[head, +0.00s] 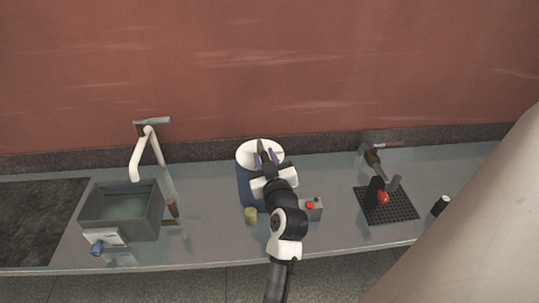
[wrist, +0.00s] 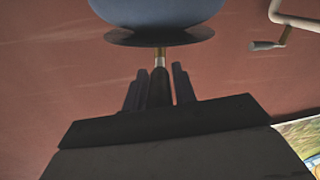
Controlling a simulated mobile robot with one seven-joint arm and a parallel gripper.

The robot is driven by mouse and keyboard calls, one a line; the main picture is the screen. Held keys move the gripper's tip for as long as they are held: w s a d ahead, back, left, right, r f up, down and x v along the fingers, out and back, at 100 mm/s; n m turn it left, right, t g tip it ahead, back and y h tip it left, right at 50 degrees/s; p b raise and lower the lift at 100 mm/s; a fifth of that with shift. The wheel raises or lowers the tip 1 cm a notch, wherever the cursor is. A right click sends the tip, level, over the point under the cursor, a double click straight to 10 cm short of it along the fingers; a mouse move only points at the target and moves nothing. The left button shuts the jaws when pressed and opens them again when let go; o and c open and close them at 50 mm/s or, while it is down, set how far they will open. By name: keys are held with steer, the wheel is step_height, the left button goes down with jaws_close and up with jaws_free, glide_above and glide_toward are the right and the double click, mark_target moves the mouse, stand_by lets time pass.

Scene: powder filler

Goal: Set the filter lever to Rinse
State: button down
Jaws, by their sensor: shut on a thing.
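A blue body with a round pale top (head: 244,150) stands at the middle of the counter, partly hidden by my arm. My gripper (head: 264,154) is at that top. In the wrist view, a dark lever (wrist: 159,85) with a brass-coloured neck reaches from a dark disc (wrist: 125,39) under the blue body (wrist: 160,10). The fingers of my gripper (wrist: 158,88) are on both sides of the lever and shut on it. No Rinse mark is legible, so the lever's setting cannot be told.
A grey basin (head: 88,212) with a white spout (head: 138,160) is at left. A grey box with a red button (head: 310,205) and a yellowish cup (head: 250,215) flank my arm. A dark grate (head: 402,210) with a red-knobbed device (head: 383,197) is at right.

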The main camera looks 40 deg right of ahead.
steer(key=shift+w+a+m+g+h+p, duration=0.1)
steer(key=shift+a+m+g+h+p, duration=0.3)
steer(key=shift+h, duration=0.6)
steer(key=c, duration=1.1)
jaws_free()
steer(key=shift+d, duration=0.1)
